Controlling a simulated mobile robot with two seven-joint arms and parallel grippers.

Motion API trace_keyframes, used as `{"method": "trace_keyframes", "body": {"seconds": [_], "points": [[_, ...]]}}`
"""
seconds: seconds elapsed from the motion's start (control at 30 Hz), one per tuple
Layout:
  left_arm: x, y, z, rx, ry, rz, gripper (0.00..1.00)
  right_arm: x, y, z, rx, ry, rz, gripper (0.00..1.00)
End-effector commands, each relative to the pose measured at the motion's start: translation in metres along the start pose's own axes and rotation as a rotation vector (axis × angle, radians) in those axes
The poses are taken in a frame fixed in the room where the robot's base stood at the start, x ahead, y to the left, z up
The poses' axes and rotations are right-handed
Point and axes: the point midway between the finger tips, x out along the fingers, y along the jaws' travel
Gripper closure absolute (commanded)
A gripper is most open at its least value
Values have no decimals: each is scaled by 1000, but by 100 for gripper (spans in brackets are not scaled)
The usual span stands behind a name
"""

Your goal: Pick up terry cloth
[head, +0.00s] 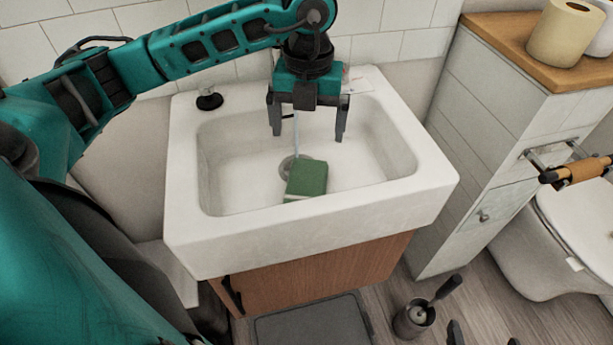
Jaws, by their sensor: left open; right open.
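A small green block-like thing (307,178) with a pale lower edge lies in the white sink basin, beside the drain. It looks like a folded cloth or a sponge; I cannot tell which, and nothing else in view is plainly a terry cloth. My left gripper (307,134) points down over the back of the basin, open and empty. Its fingers are behind and above the green thing, apart from it. Only the dark fingertips of my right gripper (484,338) show at the bottom edge, spread apart, low over the floor.
The sink (317,240) has a raised rim; a thin stream of water seems to fall into it. A black stopper-like thing (209,101) sits on its back left corner. A cabinet (500,120) and toilet (565,245) stand right. A brush holder (412,320) is on the floor.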

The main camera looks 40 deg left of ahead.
Motion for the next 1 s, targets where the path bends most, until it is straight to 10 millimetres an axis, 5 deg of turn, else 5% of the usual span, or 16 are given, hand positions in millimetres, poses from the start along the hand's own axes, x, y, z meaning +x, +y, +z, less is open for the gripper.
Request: {"method": "trace_keyframes", "body": {"seconds": [0.3,1.0], "points": [[58,0,0,1,4,1,0,2,-1,9,6,-12,-3,0],[124,-3,7,1,2,-3,0,9,-3,17,11,-8,-5,0]]}}
